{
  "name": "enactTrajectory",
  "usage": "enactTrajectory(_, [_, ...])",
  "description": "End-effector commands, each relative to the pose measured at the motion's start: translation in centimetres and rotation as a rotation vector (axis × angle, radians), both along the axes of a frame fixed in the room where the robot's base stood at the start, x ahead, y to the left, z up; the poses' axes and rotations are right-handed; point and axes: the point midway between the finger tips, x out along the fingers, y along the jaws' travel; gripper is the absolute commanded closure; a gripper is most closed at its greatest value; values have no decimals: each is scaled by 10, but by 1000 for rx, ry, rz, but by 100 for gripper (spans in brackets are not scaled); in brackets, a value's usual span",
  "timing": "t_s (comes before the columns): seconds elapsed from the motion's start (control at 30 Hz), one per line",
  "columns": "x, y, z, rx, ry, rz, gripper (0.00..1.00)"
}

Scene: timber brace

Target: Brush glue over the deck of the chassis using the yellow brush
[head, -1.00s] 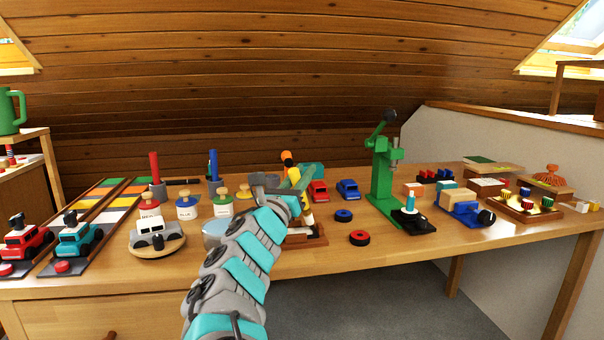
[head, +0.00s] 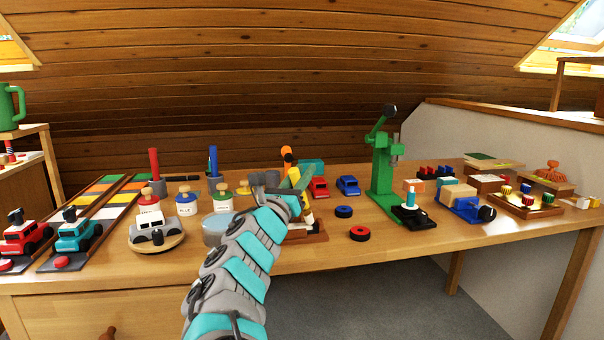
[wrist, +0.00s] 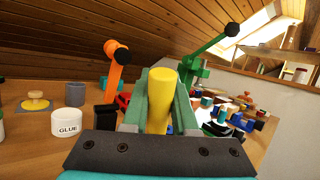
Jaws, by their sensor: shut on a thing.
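My gripper (wrist: 160,108) is shut on the yellow brush (wrist: 162,82), whose thick rounded handle stands between the green fingers in the wrist view. In the head view my gripper (head: 303,190) is over the middle of the bench, and a little of the yellow brush (head: 307,196) shows beside it. The bristles cannot be made out. Below is a low brown wooden piece (head: 316,231), partly behind my arm; I cannot tell whether it is the chassis or its holder, or whether the brush touches it. A white glue pot (wrist: 68,122) labelled GLUE stands left in the wrist view.
A yellow knobbed lid (wrist: 36,103) lies left of the glue pot. A green press (head: 382,178) stands right of my gripper, and an orange-handled tool (head: 287,158) behind it. Red (head: 359,233) and blue (head: 344,212) wheels lie on the bench.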

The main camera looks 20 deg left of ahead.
Motion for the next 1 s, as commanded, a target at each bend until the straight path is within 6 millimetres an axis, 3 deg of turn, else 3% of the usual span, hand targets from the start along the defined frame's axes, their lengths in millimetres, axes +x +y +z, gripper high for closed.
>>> enactTrajectory(0.47, [-1,3,-5,0,0,1,100])
enactTrajectory(1.0, [-21,36,-3,0,1,4,100])
